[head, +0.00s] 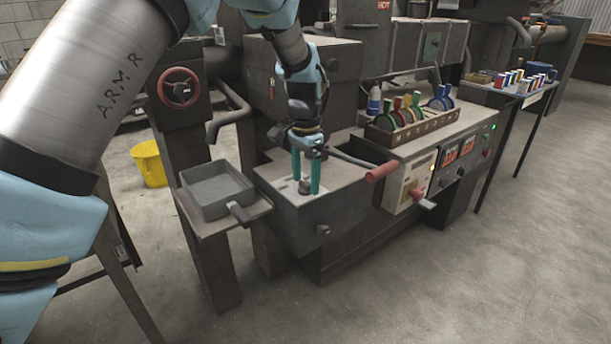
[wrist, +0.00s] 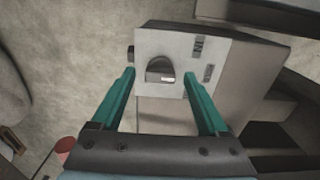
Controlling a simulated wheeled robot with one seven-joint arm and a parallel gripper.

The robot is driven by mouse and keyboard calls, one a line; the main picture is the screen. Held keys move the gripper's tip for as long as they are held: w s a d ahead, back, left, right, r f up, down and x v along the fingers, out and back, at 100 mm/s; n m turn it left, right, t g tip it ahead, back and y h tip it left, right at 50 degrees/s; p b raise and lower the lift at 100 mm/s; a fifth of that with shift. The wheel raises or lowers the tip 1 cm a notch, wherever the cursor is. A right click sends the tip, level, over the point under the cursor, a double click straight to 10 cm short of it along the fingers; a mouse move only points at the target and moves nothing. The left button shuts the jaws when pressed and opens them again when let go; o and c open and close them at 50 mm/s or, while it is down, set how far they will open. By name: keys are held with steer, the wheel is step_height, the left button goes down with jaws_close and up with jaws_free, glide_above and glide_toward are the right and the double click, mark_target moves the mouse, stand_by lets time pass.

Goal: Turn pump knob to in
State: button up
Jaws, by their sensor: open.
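The pump knob is a dark, rounded knob (head: 304,187) on a white plate (head: 284,187) on top of a grey metal box. In the wrist view my gripper (wrist: 159,74) has one finger left and one right of the knob, with gaps on both sides. I cannot tell whether the fingertips touch the plate.
A red-handled lever (head: 383,171) sticks out right of my gripper. A grey tray (head: 217,190) stands to the left, and a red handwheel (head: 179,88) is behind it. A rack of coloured items (head: 410,118) sits on the console. A yellow bucket (head: 150,164) stands on the floor.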

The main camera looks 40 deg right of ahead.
jaws_close()
stand_by(0.7)
